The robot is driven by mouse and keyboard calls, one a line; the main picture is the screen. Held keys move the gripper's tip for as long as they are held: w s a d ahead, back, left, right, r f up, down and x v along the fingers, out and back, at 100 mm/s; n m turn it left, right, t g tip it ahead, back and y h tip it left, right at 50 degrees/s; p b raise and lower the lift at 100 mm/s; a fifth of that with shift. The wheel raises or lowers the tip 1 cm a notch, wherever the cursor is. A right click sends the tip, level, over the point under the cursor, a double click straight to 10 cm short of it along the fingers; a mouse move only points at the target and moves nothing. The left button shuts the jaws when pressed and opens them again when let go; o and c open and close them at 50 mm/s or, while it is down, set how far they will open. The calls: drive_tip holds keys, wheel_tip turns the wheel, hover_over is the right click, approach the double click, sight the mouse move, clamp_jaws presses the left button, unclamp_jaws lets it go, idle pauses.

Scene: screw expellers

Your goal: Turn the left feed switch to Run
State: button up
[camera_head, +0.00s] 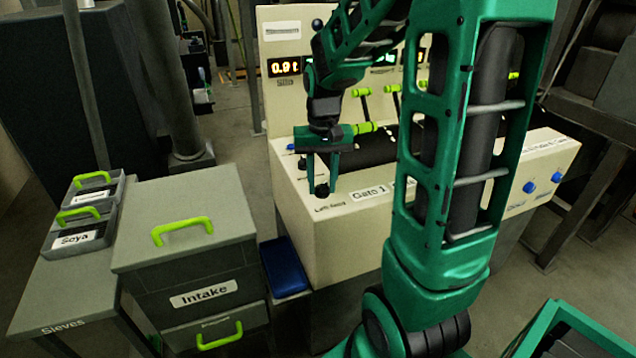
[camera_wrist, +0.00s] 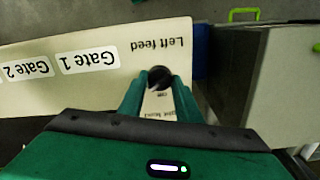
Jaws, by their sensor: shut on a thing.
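The left feed switch is a small dark knob (camera_wrist: 159,78) on the cream console, next to the "Left feed" label, which shows upside down in the wrist view. It also shows in the head view (camera_head: 322,191) at the console's left front corner. My gripper (camera_wrist: 159,84) is green and points down at the panel, with its fingertips closed on the knob from both sides. In the head view my gripper (camera_head: 322,184) stands over the "Left feed" label. The knob's pointer and its position marks are mostly hidden or too small to read.
The console (camera_head: 320,235) carries "Gate 1" and "Gate 2" labels, green-handled levers, blue knobs (camera_head: 528,187) and a lit display (camera_head: 284,67). A grey "Intake" cabinet (camera_head: 190,250) and a sieve table (camera_head: 60,300) stand at left. A blue bin (camera_head: 284,266) sits between cabinet and console.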

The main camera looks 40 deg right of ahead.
drive_tip(key=shift+a, duration=0.15)
idle(0.3)
drive_tip(key=o, duration=1.1)
drive_tip(key=shift+c, duration=0.2)
wheel_tip(320, 180, up, 11)
drive_tip(key=shift+f, duration=0.15)
drive_tip(key=s+f, duration=0.3)
drive_tip(key=s, duration=0.9)
drive_tip(key=shift+s, duration=0.3)
drive_tip(key=s+f, duration=0.1)
drive_tip(key=s, duration=0.1)
drive_tip(key=s+f, duration=0.1)
drive_tip(key=s, duration=0.2)
drive_tip(key=s+a+f, duration=0.1)
drive_tip(key=s+f, duration=0.1)
drive_tip(key=s, duration=0.1)
drive_tip(key=shift+s, duration=0.1)
drive_tip(key=shift+c, duration=0.3)
